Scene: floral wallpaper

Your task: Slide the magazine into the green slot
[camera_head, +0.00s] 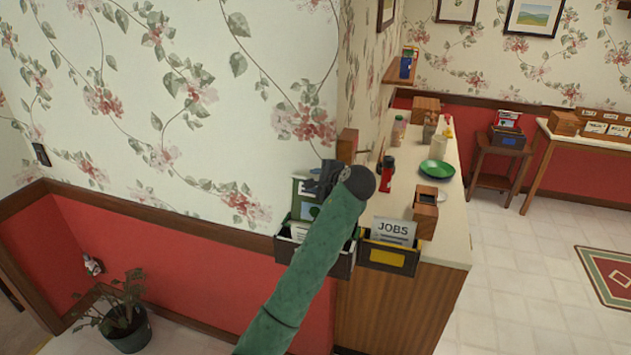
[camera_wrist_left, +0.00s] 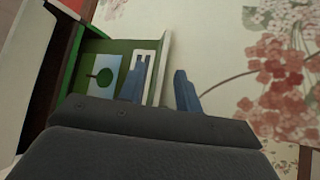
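A magazine (camera_head: 304,203) with a green cover and a tree picture stands upright at the left wall holder (camera_head: 285,252), partly behind my arm. Its cover and pale edge also show in the left wrist view (camera_wrist_left: 100,76). My left gripper (camera_head: 327,179) is at the magazine's upper right in the head view. In the left wrist view its two blue fingers are apart, one in front of the cover and one beyond the pale edge, with a gap there. The left holder's front is largely hidden by my arm, and no green label shows. My right gripper is not in view.
A dark holder with a yellow label (camera_head: 388,257) holds a "JOBS" paper (camera_head: 393,231) right beside my arm. Floral wallpaper is close to the gripper.

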